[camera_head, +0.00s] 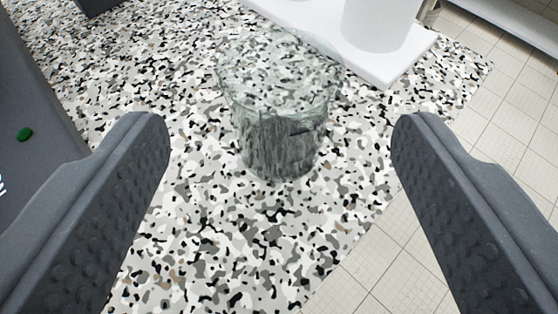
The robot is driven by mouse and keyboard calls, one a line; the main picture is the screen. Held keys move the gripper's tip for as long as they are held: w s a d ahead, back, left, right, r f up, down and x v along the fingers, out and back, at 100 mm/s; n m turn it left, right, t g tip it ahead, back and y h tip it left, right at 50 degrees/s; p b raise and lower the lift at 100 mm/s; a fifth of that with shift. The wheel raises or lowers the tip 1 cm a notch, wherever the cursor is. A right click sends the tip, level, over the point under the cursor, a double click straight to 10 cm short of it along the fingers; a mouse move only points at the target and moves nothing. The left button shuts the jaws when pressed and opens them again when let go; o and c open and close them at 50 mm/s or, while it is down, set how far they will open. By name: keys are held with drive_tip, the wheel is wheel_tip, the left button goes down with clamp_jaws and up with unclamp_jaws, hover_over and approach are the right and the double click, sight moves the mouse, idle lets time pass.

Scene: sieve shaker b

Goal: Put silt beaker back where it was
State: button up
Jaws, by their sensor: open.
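A clear glass beaker (281,140) stands upright on the speckled countertop (235,245), in the middle of the view. I see no contents for certain, as the speckled pattern shows through the glass. My gripper (280,135) is open, with one dark ridged finger on each side of the picture. The beaker is beyond the fingertips, between them in the picture, with wide gaps on both sides. Neither finger touches it.
A white stand (395,62) with a white cylinder (380,20) is behind the beaker to the right. A dark grey device (40,110) with a green button is at the left. The countertop edge runs along the right, with tiled floor (385,265) below. Countertop in front of the beaker is clear.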

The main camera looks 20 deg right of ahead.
drive_tip(key=shift+v, duration=1.6)
drive_tip(key=w+a+r+n+t+y, duration=0.1)
drive_tip(key=a+r+y, duration=0.15)
drive_tip(key=r, duration=0.65)
drive_tip(key=w+a+r+n+t+y, duration=0.1)
drive_tip(key=a+r+t, duration=0.15)
drive_tip(key=r, duration=0.65)
drive_tip(key=a+r+n+y, duration=0.15)
drive_tip(key=a+r, duration=0.25)
drive_tip(key=r, duration=0.6)
drive_tip(key=s+a+r, duration=0.3)
drive_tip(key=s+r, duration=0.4)
drive_tip(key=r, duration=0.2)
drive_tip(key=s+a+r+n, duration=0.1)
drive_tip(key=s+a+r, duration=0.3)
drive_tip(key=s+r, duration=0.3)
wheel_tip(320, 180, up, 3)
drive_tip(key=shift+f+y, duration=0.1)
drive_tip(key=shift+y, duration=0.2)
drive_tip(key=shift+n, duration=0.25)
